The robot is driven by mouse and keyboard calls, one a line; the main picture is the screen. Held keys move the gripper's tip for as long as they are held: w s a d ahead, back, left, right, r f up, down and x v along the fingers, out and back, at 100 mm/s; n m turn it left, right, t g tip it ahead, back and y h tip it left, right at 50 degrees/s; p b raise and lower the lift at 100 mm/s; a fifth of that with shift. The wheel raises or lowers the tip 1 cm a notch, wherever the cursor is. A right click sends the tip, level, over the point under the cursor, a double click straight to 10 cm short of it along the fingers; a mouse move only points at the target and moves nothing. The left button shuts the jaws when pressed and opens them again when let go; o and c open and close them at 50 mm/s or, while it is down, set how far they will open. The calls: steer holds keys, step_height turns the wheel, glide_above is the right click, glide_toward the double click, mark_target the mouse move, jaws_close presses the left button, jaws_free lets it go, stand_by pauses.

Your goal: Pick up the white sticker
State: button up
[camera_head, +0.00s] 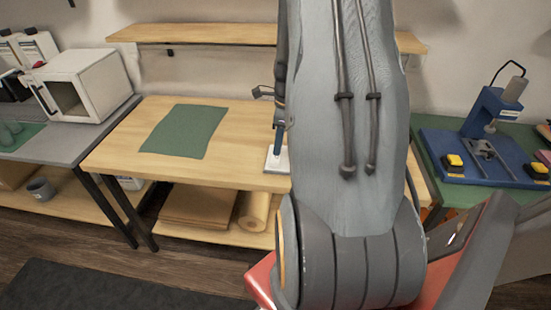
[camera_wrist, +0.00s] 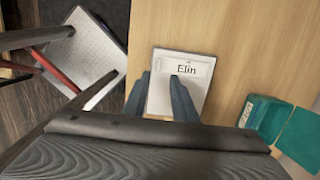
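A white rectangular pad (camera_wrist: 160,62) lies on the wooden table. A white label (camera_wrist: 204,68) with the handwritten word "Elin" lies on its upper part; I cannot tell whether the label or the whole pad is the sticker. My gripper (camera_wrist: 161,82) is open, its two blue fingers apart with the pad visible between them. The fingertips end just short of the label. In the head view, a blue finger of my gripper (camera_head: 279,143) points down at the pad (camera_head: 270,165) near the table's front edge. My arm hides the pad's right side, and the height gap is unclear.
The wooden table (camera_head: 120,155) has a green mat (camera_head: 185,131) on its left part. A green block (camera_wrist: 262,112) shows right of the pad in the wrist view. A white oven-like box (camera_head: 100,82) stands left; a blue press (camera_head: 490,120) stands right. A shelf (camera_head: 200,33) hangs above.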

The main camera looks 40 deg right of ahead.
mark_target(274, 159)
steer(key=shift+w+a+f+p, duration=0.15)
steer(key=shift+f+p, duration=0.2)
steer(key=shift+f, duration=0.85)
steer(key=shift+w+a+f+p, duration=0.2)
steer(key=shift+f+p, duration=0.2)
steer(key=shift+f, duration=0.8)
steer(key=shift+w+a+f+p, duration=0.15)
steer(key=shift+f+p, duration=0.2)
steer(key=shift+f, duration=0.85)
jaws_close()
